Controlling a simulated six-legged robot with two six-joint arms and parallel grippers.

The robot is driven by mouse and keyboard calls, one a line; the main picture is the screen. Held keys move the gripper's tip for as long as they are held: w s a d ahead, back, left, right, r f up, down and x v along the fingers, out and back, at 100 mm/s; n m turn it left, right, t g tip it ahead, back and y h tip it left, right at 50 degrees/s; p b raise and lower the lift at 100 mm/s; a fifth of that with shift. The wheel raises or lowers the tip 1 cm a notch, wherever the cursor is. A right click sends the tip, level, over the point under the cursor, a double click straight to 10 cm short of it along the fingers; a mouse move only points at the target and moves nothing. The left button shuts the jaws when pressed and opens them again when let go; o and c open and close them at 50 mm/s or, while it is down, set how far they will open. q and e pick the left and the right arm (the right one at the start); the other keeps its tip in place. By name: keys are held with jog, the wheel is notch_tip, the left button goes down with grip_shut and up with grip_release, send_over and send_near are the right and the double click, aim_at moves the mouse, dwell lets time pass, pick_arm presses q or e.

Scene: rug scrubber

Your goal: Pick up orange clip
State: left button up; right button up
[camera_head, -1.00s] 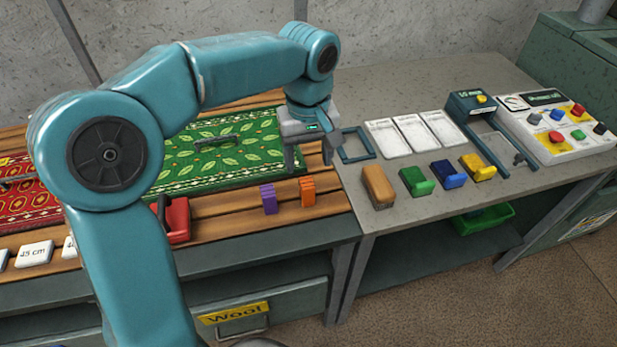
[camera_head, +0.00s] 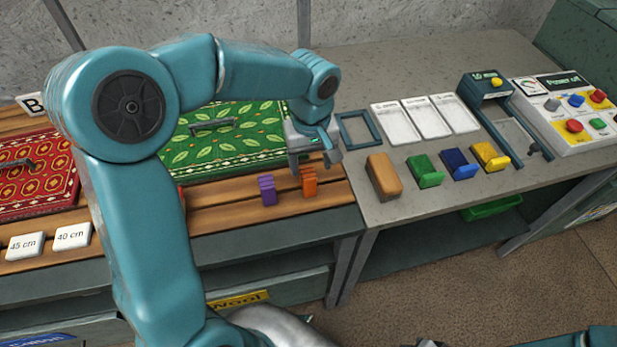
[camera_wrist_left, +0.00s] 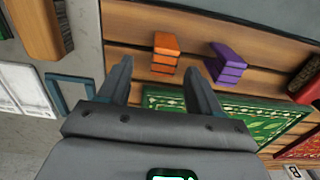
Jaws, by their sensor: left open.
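The orange clip (camera_head: 309,182) stands on the slatted wooden bench, near its right end. In the left wrist view the orange clip (camera_wrist_left: 165,52) is ahead of the fingertips, between their lines and apart from them. My left gripper (camera_head: 312,168) is open and empty, just behind and above the clip in the head view; its two fingers also show in the left wrist view (camera_wrist_left: 160,78). A purple clip (camera_head: 267,190) stands left of the orange one, and also shows in the wrist view (camera_wrist_left: 225,62). My right gripper is not in view.
A green rug (camera_head: 235,140) and a red rug (camera_head: 38,175) lie behind on the bench. White cards (camera_head: 72,236) lie at the left front. The grey table (camera_head: 420,205) holds a tan block (camera_head: 383,176), coloured clips and an empty blue frame (camera_head: 360,129).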

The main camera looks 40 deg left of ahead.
aim_at(308, 173)
pick_arm(q)
jog(key=f, duration=0.6)
jog(key=shift+s+a+f, duration=0.1)
jog(key=shift+s+a, duration=0.05)
jog(key=shift+s, duration=0.1)
jog(key=c, duration=1)
jog(key=shift+c, duration=0.2)
